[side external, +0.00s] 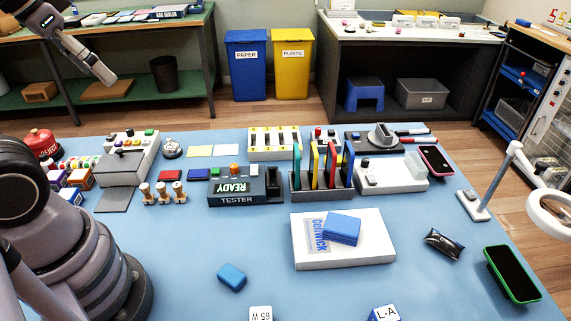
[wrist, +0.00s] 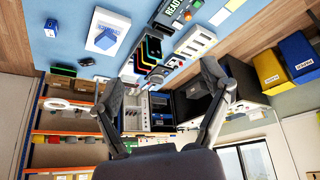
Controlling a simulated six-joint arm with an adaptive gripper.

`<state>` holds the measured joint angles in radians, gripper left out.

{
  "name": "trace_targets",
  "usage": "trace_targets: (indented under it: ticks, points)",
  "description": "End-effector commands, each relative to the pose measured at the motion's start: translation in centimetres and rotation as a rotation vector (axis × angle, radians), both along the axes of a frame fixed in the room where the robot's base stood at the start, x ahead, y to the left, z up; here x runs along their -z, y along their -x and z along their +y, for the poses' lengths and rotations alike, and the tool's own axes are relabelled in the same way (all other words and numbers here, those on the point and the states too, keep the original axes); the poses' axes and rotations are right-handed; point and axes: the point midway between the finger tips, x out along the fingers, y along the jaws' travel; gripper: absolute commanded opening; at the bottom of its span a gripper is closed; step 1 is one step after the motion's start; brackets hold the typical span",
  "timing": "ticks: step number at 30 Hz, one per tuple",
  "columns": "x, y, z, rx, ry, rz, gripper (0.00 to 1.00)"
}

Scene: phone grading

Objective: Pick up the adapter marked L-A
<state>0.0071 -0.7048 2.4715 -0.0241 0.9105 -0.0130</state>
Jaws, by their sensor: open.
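The adapter marked L-A (side external: 385,313) stands at the bottom edge of the side external view, partly cut off. Its label is white with dark letters, with blue showing beside it. A white block marked 65 W (side external: 261,313) is to its left, also cut off. My gripper (wrist: 161,76) shows in the wrist view with its two fingers spread wide and nothing between them. It is raised, far from the adapter. I cannot make out the L-A adapter in the wrist view.
A blue block (side external: 232,277) lies on the blue table (side external: 180,250). A black pouch (side external: 443,244) and green-edged phone (side external: 511,274) lie at right.

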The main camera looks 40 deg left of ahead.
Motion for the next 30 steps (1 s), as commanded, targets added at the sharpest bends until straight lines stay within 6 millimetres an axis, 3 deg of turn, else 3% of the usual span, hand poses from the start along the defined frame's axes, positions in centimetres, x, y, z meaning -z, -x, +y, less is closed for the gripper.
trace_targets:
  ticks: [8, 14, 17, 22, 27, 30]
  points:
    - [-0.1, -8.1, -5.3, -0.082, 0.238, 0.279, 0.78]
    - [2.7, -15.0, -10.9, -0.179, 0.41, 0.535, 0.78]
    - [5.2, -18.1, -14.0, -0.235, 0.483, 0.666, 0.78]
    - [11.0, -22.4, -19.4, -0.339, 0.587, 0.893, 0.78]
    - [18.6, -25.0, -24.7, -0.459, 0.667, 1.122, 0.78]
    - [23.4, -25.5, -27.4, -0.532, 0.706, 1.251, 0.78]
